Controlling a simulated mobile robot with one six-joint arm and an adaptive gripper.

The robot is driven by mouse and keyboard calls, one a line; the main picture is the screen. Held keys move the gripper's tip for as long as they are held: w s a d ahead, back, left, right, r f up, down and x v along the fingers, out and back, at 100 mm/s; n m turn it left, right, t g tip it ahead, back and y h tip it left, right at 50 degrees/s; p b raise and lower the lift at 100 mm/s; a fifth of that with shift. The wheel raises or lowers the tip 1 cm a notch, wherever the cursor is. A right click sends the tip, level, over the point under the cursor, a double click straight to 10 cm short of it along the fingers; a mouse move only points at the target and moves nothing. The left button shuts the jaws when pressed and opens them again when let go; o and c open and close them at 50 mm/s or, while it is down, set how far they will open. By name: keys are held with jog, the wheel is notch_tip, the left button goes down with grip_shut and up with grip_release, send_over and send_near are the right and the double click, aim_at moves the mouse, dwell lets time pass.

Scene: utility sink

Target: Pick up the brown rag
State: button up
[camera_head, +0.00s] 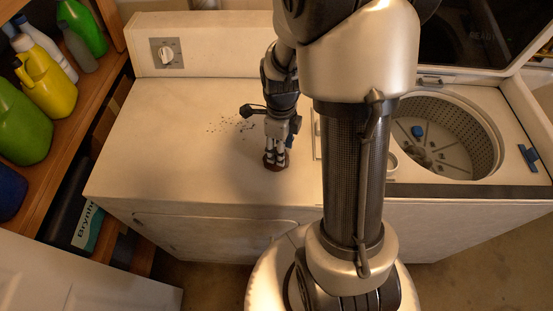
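My gripper (276,157) points down over the white dryer top (180,165), right of its middle. A small dark reddish-brown thing (270,164), which may be the brown rag, shows right at the fingertips, low against the dryer top. The fingers cover part of it. I cannot tell whether the fingers are closed on it or only around it, nor whether it touches the surface.
Dark specks (230,126) lie scattered left of my gripper. An open top-loading washer (490,135) stands at the right, its lid raised. A wooden shelf (108,75) with several bottles is at the left. The dryer's left and front top is clear.

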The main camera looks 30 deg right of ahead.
jog(key=shift+f, duration=0.15)
jog(key=shift+c, duration=0.2)
grip_shut()
